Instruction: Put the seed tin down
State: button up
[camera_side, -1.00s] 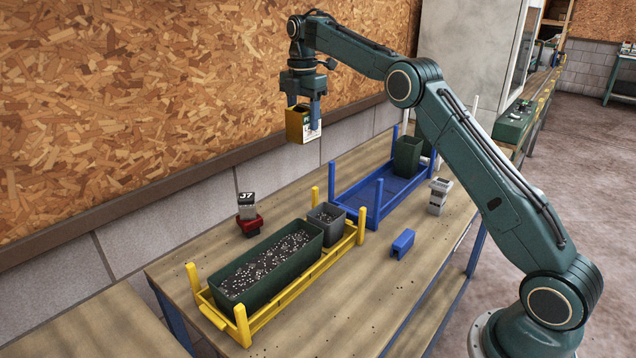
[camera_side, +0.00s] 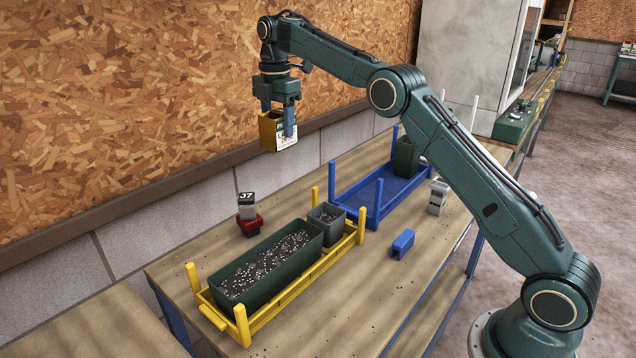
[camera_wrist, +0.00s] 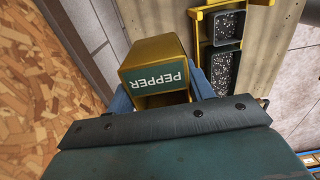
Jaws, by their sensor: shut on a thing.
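The seed tin (camera_side: 270,133) is a yellow-gold box with a pale label on one side. In the wrist view the tin (camera_wrist: 154,50) shows a dark green label reading "PEPPER". My gripper (camera_side: 278,125) has its blue fingers shut on the tin and holds it in the air, well above the back of the bench. The tin looks close to upright in the side view. It is apart from every surface.
A yellow rack (camera_side: 286,292) holds a long green planter (camera_side: 228,287) and a small grey pot (camera_side: 326,235) of speckled soil. A blue rack (camera_side: 357,190) holds a green pot (camera_side: 405,157).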

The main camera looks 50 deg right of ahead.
jog(key=s+a, duration=0.1)
jog(key=a, duration=2.4)
jog(key=shift+s, duration=0.35)
jog(key=shift+f, duration=9.9)
jog(key=shift+f, duration=0.15)
jog(key=o, duration=1)
